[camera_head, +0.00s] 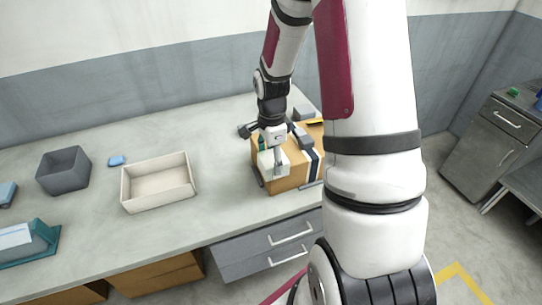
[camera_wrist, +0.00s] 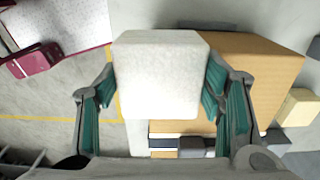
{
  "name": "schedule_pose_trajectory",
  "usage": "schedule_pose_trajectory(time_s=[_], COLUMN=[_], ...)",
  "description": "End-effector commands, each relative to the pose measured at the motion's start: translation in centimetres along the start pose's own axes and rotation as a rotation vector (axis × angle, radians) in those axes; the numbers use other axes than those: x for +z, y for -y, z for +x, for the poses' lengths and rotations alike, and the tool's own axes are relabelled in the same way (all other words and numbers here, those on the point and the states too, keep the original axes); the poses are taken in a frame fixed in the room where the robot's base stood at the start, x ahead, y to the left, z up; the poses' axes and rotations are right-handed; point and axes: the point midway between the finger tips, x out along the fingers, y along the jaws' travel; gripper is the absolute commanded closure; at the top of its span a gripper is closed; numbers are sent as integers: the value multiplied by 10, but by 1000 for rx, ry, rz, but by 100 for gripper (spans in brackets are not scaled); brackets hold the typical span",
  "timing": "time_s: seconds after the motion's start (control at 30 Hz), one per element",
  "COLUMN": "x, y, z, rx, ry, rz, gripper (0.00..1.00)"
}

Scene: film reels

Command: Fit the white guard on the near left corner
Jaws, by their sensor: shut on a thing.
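The white guard (camera_wrist: 160,75) is a pale block-like piece held between the teal-padded fingers of my gripper (camera_wrist: 160,88). In the head view, my gripper (camera_head: 276,150) points down over the near left corner of a brown cardboard box (camera_head: 288,184). The guard (camera_head: 266,164) shows at that corner, by the box's top. The box also shows in the wrist view (camera_wrist: 258,70), behind and right of the guard. The guard hides that corner from the wrist camera, so I cannot tell whether it is seated or just above. A dark and white band (camera_head: 314,163) crosses the box.
The box stands near the worktop's front edge. Left of it are a cream tray (camera_head: 157,200), a small blue item (camera_head: 116,160), a grey bin (camera_head: 63,172) and a teal tray (camera_head: 48,248). Dark pieces lie close around the box. The worktop between tray and box is clear.

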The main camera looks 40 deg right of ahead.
Motion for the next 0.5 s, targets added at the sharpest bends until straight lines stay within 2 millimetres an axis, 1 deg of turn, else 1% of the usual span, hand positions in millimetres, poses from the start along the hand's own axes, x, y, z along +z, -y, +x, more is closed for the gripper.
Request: schedule_pose_trajectory(time_s=[0.1,0.13,0.2,0.5], x=[0,0,0,0], y=[0,0,0,0], z=[1,1,1,0], rx=[0,0,0,0], ry=[0,0,0,0], rz=[1,1,1,1], gripper=[66,31,18,18])
